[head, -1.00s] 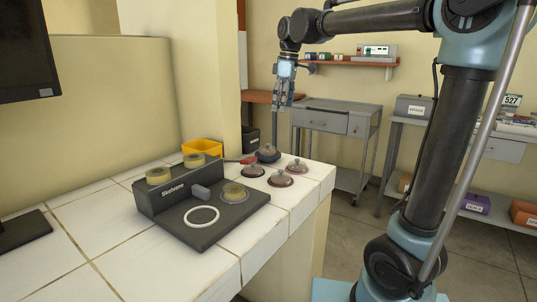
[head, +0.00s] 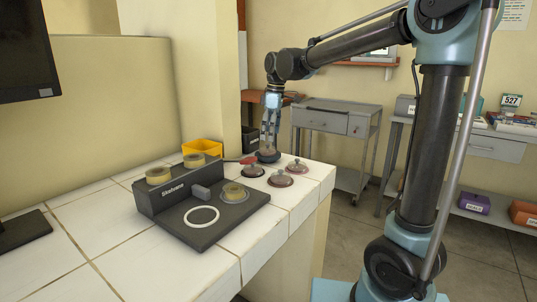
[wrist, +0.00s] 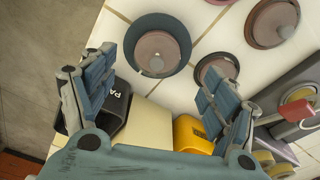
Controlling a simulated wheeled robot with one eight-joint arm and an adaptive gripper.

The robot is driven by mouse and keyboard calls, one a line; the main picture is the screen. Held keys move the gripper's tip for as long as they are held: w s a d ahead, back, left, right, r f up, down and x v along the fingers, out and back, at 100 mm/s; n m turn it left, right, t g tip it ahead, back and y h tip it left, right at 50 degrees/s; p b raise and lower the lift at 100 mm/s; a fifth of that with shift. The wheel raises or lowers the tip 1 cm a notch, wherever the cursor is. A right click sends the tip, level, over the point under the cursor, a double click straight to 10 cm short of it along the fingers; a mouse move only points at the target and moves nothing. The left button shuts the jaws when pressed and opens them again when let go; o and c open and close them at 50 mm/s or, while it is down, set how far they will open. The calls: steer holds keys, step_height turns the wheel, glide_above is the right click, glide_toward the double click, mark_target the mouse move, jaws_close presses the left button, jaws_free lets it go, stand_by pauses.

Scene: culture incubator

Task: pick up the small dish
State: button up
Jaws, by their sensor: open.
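Several round lidded dishes with knobs stand at the tiled counter's far right end. One in a dark, wide-rimmed holder (head: 267,157) is farthest back; in the wrist view (wrist: 157,51) it lies ahead, between my fingertips. A smaller reddish dish (head: 253,171) is beside it, partly hidden by a finger in the wrist view (wrist: 214,66). Larger reddish dishes (head: 281,179) (head: 297,167) stand nearer the edge. I cannot tell for certain which is the small dish. My gripper (head: 268,146) is open and empty, pointing down over the dark-rimmed dish; contact is unclear.
A dark device (head: 210,228) with a white ring and yellowish dishes stands left of the dishes. A red-handled tool (head: 240,160) lies close by. A yellow bin (head: 203,148) is behind. The counter's right edge is close; a grey side table (head: 325,118) stands beyond.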

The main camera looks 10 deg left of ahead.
mark_target(268, 145)
steer(key=shift+w+a+f, duration=0.1)
steer(key=shift+a+f, duration=0.1)
steer(key=shift+f, duration=0.75)
steer(key=shift+w+a+f, duration=0.1)
steer(key=shift+a+f, duration=0.05)
steer(key=shift+f, duration=0.8)
steer(key=shift+w+a+f, duration=0.1)
steer(key=shift+a+f, duration=0.1)
steer(key=shift+f, duration=0.75)
steer(key=c, duration=1.2)
